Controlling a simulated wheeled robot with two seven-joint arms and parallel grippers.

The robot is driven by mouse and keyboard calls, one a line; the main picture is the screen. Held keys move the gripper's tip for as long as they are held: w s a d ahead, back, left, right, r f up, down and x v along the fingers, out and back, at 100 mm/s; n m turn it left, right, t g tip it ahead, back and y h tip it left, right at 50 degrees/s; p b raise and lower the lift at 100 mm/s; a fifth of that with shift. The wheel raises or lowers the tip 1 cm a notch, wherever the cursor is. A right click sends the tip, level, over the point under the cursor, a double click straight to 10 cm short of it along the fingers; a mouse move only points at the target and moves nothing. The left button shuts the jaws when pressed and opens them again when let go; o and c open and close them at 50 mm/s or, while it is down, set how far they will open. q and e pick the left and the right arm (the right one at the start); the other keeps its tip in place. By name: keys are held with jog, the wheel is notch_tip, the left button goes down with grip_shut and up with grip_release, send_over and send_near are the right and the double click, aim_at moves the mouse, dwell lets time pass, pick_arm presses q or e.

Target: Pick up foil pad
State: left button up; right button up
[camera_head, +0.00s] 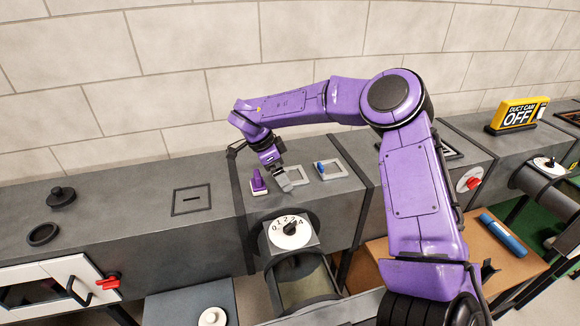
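I cannot make out a foil pad for certain. My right gripper (283,182) is at the end of the purple arm, low over the top of the grey duct. It is at a pale square frame (302,173), and its fingers cover part of it. The fingers are small and seen from above, so I cannot tell whether they are open or hold something. A small purple-handled piece (258,181) stands just left of the gripper. A blue-handled piece (320,168) stands right of it, at another pale square frame (340,169). My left gripper is not in view.
A white numbered dial (290,231) is on the duct front, above a round opening. A slotted plate (191,199), a black knob (61,196) and a ring (43,234) are left. A cardboard box (478,265) with a blue cylinder (503,235) and a yellow sign (516,115) are right.

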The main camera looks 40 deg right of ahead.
jog(key=shift+w, duration=0.1)
jog(key=c, duration=1)
jog(key=shift+r, duration=0.15)
jog(key=shift+r, duration=0.25)
jog(key=s+a+r, duration=0.3)
jog(key=r, duration=0.2)
jog(key=s+a+r, duration=0.3)
jog(key=s+r, duration=0.1)
jog(key=r, duration=0.2)
jog(key=s+a+r, duration=0.3)
jog(key=r, duration=0.2)
jog(key=shift+s+a+r+p, duration=0.2)
jog(key=shift+a+p, duration=0.1)
jog(key=shift+p, duration=0.1)
jog(key=shift+f, duration=0.15)
